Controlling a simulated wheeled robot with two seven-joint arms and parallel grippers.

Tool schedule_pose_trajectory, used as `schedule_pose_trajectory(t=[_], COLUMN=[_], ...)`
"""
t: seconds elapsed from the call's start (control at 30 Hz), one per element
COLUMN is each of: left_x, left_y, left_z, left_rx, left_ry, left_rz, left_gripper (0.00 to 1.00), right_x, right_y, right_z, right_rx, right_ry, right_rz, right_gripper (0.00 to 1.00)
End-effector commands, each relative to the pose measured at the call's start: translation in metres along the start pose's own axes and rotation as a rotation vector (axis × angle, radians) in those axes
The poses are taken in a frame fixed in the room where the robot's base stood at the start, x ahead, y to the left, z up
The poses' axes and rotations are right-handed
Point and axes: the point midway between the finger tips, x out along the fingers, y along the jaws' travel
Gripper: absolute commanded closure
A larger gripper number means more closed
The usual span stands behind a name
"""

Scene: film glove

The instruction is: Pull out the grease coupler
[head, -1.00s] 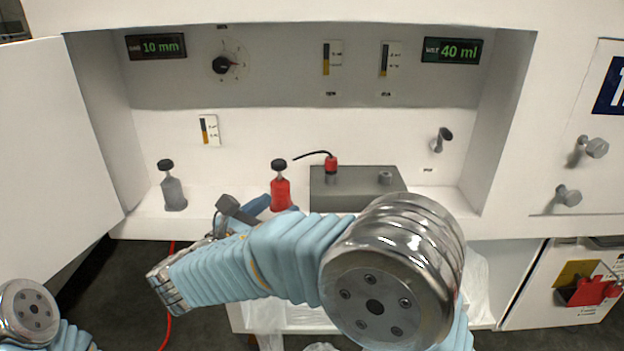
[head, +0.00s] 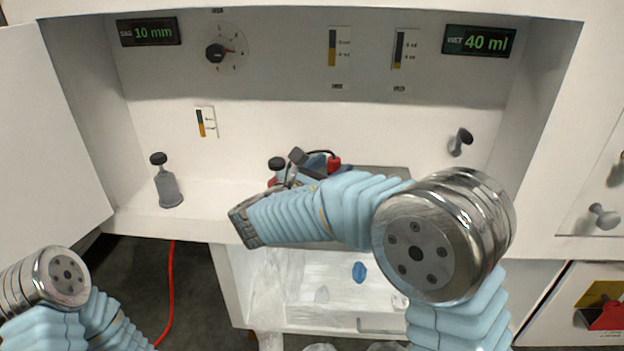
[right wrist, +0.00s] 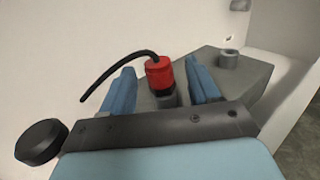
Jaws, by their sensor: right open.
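The red grease coupler (head: 333,162) with a curved black hose stands upright on a grey block (head: 397,171). My right gripper (head: 316,164) is at the coupler, and the arm partly hides the block. In the right wrist view, the coupler (right wrist: 158,72) stands between the two blue fingers of the open gripper (right wrist: 162,88), with a visible gap to each finger. An empty round socket (right wrist: 228,59) is on the block's right part. My left arm is at the lower left of the head view, but its gripper is not in view.
A red bottle with a black cap (head: 277,163) is mostly hidden behind my right arm; its cap (right wrist: 41,141) is close to the gripper. A grey bottle (head: 168,188) stands left on the shelf. A knob (head: 461,141) sticks out of the back wall at right.

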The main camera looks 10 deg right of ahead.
Motion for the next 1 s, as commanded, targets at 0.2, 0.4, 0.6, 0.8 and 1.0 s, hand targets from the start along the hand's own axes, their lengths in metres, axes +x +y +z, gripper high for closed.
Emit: schedule_pose_trajectory(t=[0.2,0.4,0.6,0.8,1.0], left_x=[-0.002,-0.002,-0.002,-0.002,-0.002], left_y=[0.001,0.002,0.002,0.002,0.001], left_z=[0.000,0.000,0.000,0.000,0.000], left_rx=[0.001,0.001,0.001,0.001,0.001], left_ry=[-0.001,-0.001,-0.001,-0.001,-0.001], left_rz=[0.001,0.001,0.001,0.001,0.001], left_gripper=[0.39,0.39,0.39,0.39,0.39], right_x=[0.030,0.037,0.037,0.037,0.037], right_y=[0.000,0.000,0.000,0.000,0.000], right_z=[0.000,0.000,0.000,0.000,0.000], right_rx=[0.000,0.000,0.000,0.000,0.000], right_ry=[0.001,0.000,0.000,0.000,0.000], right_rz=[-0.001,0.000,0.000,0.000,0.000], right_gripper=[0.39,0.39,0.39,0.70,0.94])
